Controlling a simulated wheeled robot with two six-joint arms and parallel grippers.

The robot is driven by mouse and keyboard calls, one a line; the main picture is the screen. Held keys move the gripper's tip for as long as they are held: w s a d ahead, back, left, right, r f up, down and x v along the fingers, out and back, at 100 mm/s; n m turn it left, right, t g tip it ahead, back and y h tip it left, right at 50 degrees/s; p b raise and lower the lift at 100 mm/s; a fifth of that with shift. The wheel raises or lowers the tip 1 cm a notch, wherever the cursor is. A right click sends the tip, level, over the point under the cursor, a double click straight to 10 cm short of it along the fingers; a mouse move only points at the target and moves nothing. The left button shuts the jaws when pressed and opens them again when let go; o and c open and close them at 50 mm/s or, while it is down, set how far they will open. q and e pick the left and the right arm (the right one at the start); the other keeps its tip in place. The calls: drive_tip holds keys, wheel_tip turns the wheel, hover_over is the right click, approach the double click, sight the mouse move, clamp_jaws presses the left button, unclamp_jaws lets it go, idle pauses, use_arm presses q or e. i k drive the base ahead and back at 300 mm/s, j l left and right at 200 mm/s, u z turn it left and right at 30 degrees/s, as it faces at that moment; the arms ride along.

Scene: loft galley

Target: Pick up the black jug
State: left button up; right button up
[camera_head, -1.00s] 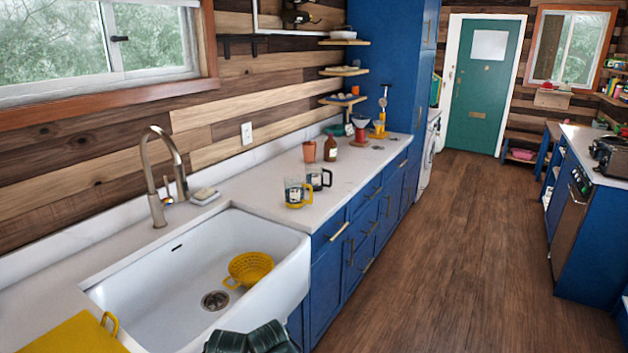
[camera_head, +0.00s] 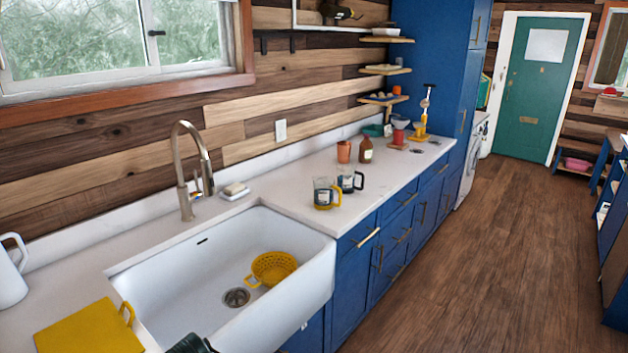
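The black jug (camera_head: 347,180) stands upright on the white counter right of the sink. It is a clear glass jug with a black base and a black handle on its right. A similar jug with a yellow base and yellow handle (camera_head: 323,194) stands just in front of it and to its left, close by or touching. No gripper fingers show in the view. Only a dark rounded shape, perhaps part of my arm, shows at the bottom edge, far from the jugs.
The white sink (camera_head: 200,275) holds a yellow colander (camera_head: 272,268). A tap (camera_head: 185,165) rises behind it. A yellow board (camera_head: 90,330) and a white pitcher (camera_head: 10,272) are at left. A terracotta cup (camera_head: 344,151) and brown bottle (camera_head: 366,150) stand behind the jugs. The wooden floor (camera_head: 470,260) is clear.

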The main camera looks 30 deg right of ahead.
sight(347, 173)
drive_tip(key=l+u, duration=0.4)
drive_tip(key=l, duration=0.3)
drive_tip(key=l+u, duration=0.35)
drive_tip(key=l, duration=0.35)
drive_tip(key=k+l, duration=0.1)
drive_tip(key=l, duration=0.35)
drive_tip(key=l+u, duration=0.1)
drive_tip(key=l, duration=0.35)
drive_tip(key=k+l, duration=0.15)
drive_tip(key=l, duration=0.25)
drive_tip(key=k+l+u, duration=0.1)
drive_tip(key=l, duration=0.35)
drive_tip(key=k+l, duration=0.1)
drive_tip(key=l, duration=0.3)
drive_tip(key=k+l+u, duration=0.15)
drive_tip(key=l, duration=0.3)
